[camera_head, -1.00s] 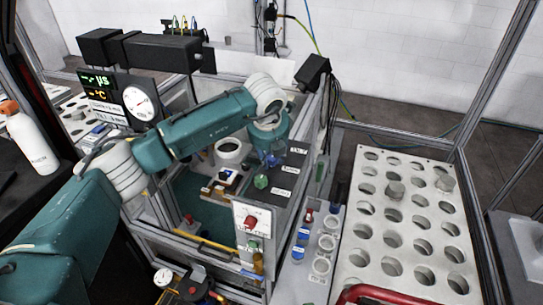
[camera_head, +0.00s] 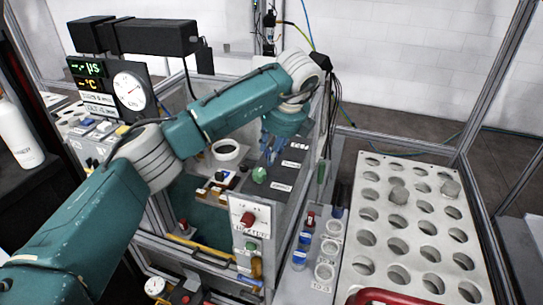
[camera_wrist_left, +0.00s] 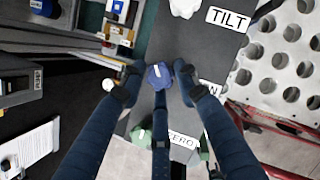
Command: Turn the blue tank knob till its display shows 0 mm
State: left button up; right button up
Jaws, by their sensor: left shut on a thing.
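The blue knob (camera_wrist_left: 159,76) sits on a dark panel (camera_wrist_left: 165,35) between the fingers of my left gripper (camera_wrist_left: 158,82) in the left wrist view. The gripper is shut on it from the sides. In the head view my left gripper (camera_head: 272,150) reaches down to the panel, and its fingers mostly hide the knob. A black display box (camera_head: 92,72) at the upper left shows green dashes with µS and a yellow °C line. White lines of text (camera_head: 97,99) below them are too small to read surely. My right gripper is in neither view.
A green knob (camera_wrist_left: 143,137) near a ZERO label and a white knob (camera_wrist_left: 184,8) near a TILT label flank the blue one. A perforated rack (camera_head: 410,225) stands at right.

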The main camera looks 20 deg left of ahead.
pick_arm(q)
jog(key=shift+w+r+n, duration=0.2)
jog(key=shift+r+n, duration=0.2)
jog(key=shift+n, duration=0.1)
jog(key=o, duration=1.1)
jog(key=shift+d, duration=0.1)
jog(key=shift+f+b, duration=0.2)
jog(key=shift+b, duration=0.1)
jog(key=v, duration=1.2)
jog(key=shift+d, duration=0.2)
